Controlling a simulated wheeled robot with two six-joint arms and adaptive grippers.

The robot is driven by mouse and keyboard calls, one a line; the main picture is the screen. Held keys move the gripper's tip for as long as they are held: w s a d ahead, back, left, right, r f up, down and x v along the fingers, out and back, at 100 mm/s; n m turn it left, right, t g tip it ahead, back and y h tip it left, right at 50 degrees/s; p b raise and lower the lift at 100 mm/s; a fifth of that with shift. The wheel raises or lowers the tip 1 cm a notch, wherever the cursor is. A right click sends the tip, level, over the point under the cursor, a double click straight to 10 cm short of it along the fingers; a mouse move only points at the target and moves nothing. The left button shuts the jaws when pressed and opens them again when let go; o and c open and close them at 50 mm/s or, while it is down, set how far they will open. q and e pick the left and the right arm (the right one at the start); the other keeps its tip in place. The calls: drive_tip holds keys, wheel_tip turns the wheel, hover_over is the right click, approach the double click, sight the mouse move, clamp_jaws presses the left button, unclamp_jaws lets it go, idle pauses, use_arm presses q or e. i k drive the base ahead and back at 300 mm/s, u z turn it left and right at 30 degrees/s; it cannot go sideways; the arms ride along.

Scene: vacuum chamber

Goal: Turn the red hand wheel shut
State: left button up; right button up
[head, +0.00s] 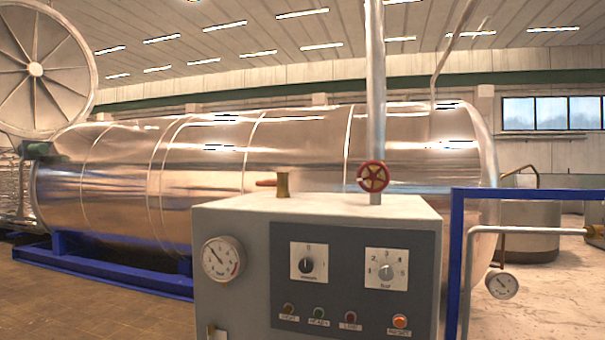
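A red hand wheel (373,177) with spokes sits on a grey vertical pipe (376,90), just above the top of the control cabinet (318,204). The wheel faces me and nothing touches it. Whether its valve is open or shut cannot be told from this view. Neither of my grippers shows in the head view.
The cabinet has a round gauge (223,259), dials and several lamps. A brass fitting with a red handle (267,183) stands on its top. A large shiny chamber (120,180) lies behind. A blue rail (530,193) borders the right. Floor at left is clear.

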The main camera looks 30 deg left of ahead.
sight(372, 176)
drive_tip(key=u, duration=0.5)
drive_tip(key=i, duration=1)
drive_tip(key=u, duration=0.35)
